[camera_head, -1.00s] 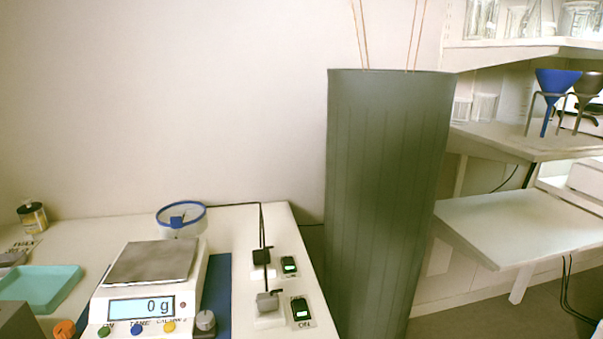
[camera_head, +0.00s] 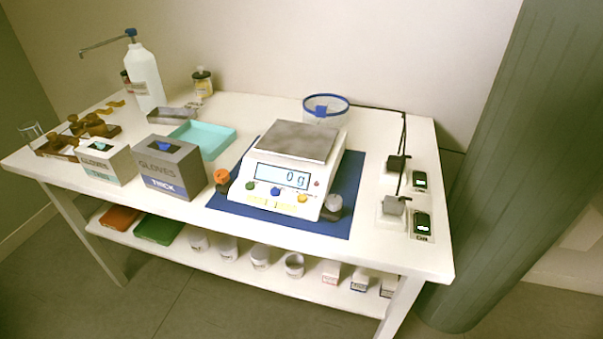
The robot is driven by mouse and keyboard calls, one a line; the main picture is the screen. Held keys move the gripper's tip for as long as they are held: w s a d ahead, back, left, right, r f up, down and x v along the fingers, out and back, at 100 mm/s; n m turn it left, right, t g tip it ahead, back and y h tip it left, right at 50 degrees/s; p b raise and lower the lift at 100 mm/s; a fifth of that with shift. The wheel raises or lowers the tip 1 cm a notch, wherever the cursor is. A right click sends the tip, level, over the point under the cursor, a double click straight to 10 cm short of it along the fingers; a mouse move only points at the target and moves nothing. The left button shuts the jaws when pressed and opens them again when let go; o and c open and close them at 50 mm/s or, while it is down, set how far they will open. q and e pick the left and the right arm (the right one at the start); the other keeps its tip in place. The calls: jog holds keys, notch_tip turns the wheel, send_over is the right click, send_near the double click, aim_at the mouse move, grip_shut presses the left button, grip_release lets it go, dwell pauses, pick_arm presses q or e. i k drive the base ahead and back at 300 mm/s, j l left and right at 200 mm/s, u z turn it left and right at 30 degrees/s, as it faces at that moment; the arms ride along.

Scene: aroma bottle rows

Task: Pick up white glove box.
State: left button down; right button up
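The white glove box (camera_head: 106,163) stands on the white table (camera_head: 378,245) toward its front left, with a dark opening on top and "GLOVES" on its front. A grey glove box (camera_head: 170,176) marked "THICK" stands just to its right, with blue showing at its top opening. The white box appears upright and unobstructed at its front. Neither of my grippers is in view.
A scale (camera_head: 287,178) reading 0 g sits on a blue mat (camera_head: 341,214). A teal tray (camera_head: 205,137) lies behind the grey box. A pump bottle (camera_head: 146,78) and amber bottles (camera_head: 92,125) stand at left. A grey-green column (camera_head: 520,160) rises at right.

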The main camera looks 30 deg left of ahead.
aim_at(112, 162)
jog(key=u, duration=0.5)
jog(key=j+u, duration=0.1)
jog(key=u, duration=0.4)
jog(key=j+u, duration=0.1)
jog(key=u, duration=0.35)
jog(key=j+u, duration=0.1)
jog(key=u, duration=0.4)
jog(key=z, duration=0.4)
jog(key=i+j+z, duration=0.4)
jog(key=j+z, duration=0.2)
jog(key=i+j+z, duration=0.1)
jog(key=j+z, duration=0.2)
jog(key=j, duration=0.15)
